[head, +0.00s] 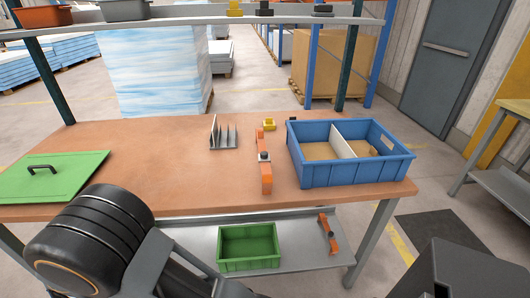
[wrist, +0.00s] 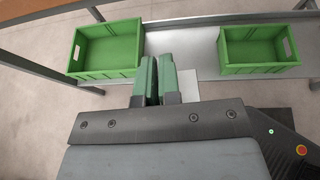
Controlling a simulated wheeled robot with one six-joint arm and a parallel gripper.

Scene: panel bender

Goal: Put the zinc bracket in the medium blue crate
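The blue crate (head: 350,173) stands at the right end of the table, with a pale divider (head: 342,141) across it. A small orange-tan piece shows in its right compartment. A grey metal piece with upright fins (head: 224,140) stands near the table's back middle; I cannot tell whether it is or holds the zinc bracket. No other bracket is clearly visible. My gripper (wrist: 156,78) shows in the wrist view with its green fingers close together and nothing visible between them. It is over the lower shelf side, away from the crate. The head view does not show its fingertips.
A green lid (head: 55,176) lies at the table's left. Orange tools (head: 266,178) and a yellow piece (head: 269,125) lie left of the blue crate. Green crates (wrist: 108,47) (wrist: 260,48) stand on the lower shelf (head: 300,258). An upper shelf (head: 190,22) crosses the back.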

